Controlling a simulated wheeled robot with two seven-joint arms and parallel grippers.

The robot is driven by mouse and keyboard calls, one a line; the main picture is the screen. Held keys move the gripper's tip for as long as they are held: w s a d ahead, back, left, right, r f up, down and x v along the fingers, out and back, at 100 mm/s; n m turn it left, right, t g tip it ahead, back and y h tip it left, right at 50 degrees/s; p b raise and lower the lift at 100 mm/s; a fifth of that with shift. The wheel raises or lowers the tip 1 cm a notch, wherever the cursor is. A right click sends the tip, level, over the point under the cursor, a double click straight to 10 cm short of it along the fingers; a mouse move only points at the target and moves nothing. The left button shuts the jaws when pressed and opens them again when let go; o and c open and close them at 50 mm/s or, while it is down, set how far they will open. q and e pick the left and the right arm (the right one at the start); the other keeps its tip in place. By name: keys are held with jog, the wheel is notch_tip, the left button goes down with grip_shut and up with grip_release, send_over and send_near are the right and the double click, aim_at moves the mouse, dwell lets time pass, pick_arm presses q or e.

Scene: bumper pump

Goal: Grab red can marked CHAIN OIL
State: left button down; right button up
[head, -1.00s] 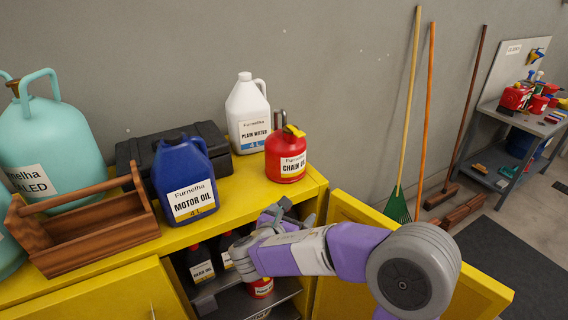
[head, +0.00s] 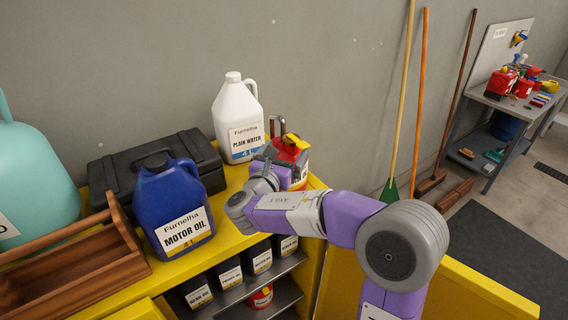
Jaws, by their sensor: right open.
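The red can (head: 291,152) stands on the right end of the yellow cabinet top, with a yellow cap and a grey handle. Its CHAIN OIL label is mostly hidden behind my right arm. My right gripper (head: 268,160) is in front of the can, at its left side, and partly covers it. It is open, and I see nothing held in it. I cannot tell whether it touches the can. My left gripper is not in view.
A white PLAIN WATER jug (head: 237,115) stands just behind and left of the can. A blue MOTOR OIL jug (head: 172,205), a black case (head: 150,165) and a wooden tool caddy (head: 85,262) are further left. The open cabinet door (head: 450,285) juts out at right.

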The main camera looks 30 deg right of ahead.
aim_at(289, 139)
jog(key=x, duration=0.2)
jog(key=p+x, duration=0.1)
jog(key=x, duration=0.2)
jog(key=shift+w, duration=0.4)
jog(key=shift+a, duration=0.1)
grip_shut()
jog(key=shift+r, duration=0.25)
